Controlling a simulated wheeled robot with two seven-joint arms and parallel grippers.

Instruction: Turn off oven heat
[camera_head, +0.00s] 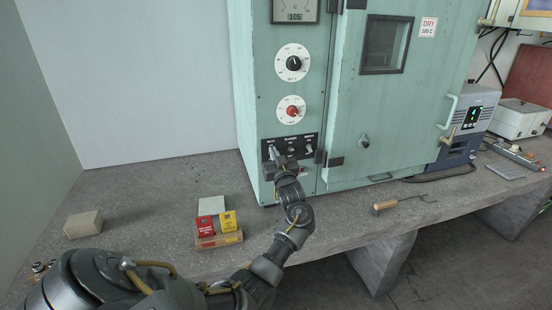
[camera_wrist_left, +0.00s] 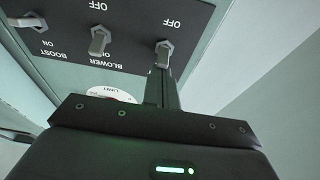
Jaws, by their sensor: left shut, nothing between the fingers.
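The green oven (camera_head: 395,110) stands on the bench. Its dark switch panel (camera_head: 291,151) has several labels and three toggle switches. The heat switch (camera_wrist_left: 164,48) is the leftmost in the head view and the rightmost in the wrist view, which shows the panel upside down. Its lever seems to lean away from the OFF label; its tip is partly covered by my fingers. My left gripper (camera_head: 279,166) is shut and empty, with its fingertips (camera_wrist_left: 162,80) right at that lever; I cannot tell whether they touch. The blower switch (camera_wrist_left: 98,42) is beside it. My right gripper is not in view.
Two dials (camera_head: 292,63) sit above the panel. The oven door handle (camera_head: 447,112) is at right. A small carton with red and yellow labels (camera_head: 218,225), a beige block (camera_head: 83,224) and a wooden-handled hook (camera_head: 390,205) lie on the bench (camera_head: 150,190).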

